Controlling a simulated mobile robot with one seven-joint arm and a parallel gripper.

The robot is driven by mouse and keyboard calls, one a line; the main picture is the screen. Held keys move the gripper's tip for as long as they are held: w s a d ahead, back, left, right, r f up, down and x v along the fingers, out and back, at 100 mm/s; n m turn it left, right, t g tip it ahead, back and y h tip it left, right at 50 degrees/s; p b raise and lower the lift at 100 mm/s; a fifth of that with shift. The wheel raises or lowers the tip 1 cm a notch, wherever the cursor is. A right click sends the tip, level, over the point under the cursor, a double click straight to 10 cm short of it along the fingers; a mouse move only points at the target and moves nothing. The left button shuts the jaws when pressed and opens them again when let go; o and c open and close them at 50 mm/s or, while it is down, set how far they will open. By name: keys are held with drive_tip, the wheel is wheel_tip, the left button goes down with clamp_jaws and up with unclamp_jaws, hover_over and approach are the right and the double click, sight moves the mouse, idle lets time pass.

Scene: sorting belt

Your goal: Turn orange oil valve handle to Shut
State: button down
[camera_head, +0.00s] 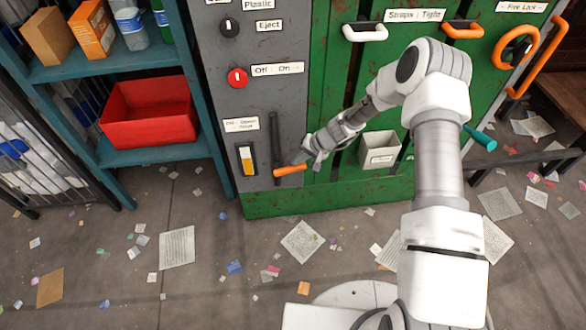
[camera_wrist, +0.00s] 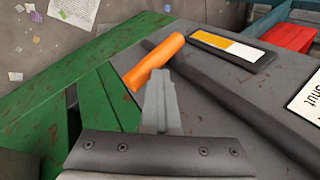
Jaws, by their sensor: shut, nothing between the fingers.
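The orange oil valve handle (camera_head: 289,171) sticks out to the right at the bottom of the grey panel, near the foot of a dark vertical bar (camera_head: 276,140). In the wrist view the orange handle (camera_wrist: 153,61) lies just beyond the fingertips. My gripper (camera_head: 306,160) is shut and empty, with its tips right by the handle. I cannot tell whether they touch it. A white label (camera_head: 241,125) is on the panel above.
A yellow-and-white gauge (camera_head: 246,160) is left of the dark bar. A small pale bin (camera_head: 379,149) is on the green machine (camera_head: 340,193) to the right. A red crate (camera_head: 149,112) stands on the blue shelf (camera_head: 155,152). Paper scraps litter the floor.

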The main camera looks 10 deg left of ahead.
sight(304, 164)
drive_tip(key=shift+w+d+f+b, duration=0.2)
drive_tip(key=shift+d+f+b, duration=0.6)
drive_tip(key=shift+f+b, duration=0.3)
drive_tip(key=shift+d+f, duration=0.2)
drive_tip(key=shift+f, duration=0.05)
drive_tip(key=r, duration=0.1)
drive_tip(key=r+p, duration=0.1)
drive_tip(key=r, duration=0.1)
drive_tip(key=w+r+p, duration=0.1)
drive_tip(key=r, duration=0.1)
drive_tip(key=shift+a, duration=0.25)
drive_tip(key=s+d+r+p, duration=0.1)
drive_tip(key=d+r+p, duration=0.1)
drive_tip(key=d+r, duration=0.3)
drive_tip(key=d, duration=0.3)
drive_tip(key=shift+p, duration=0.35)
drive_tip(key=shift+d, duration=0.1)
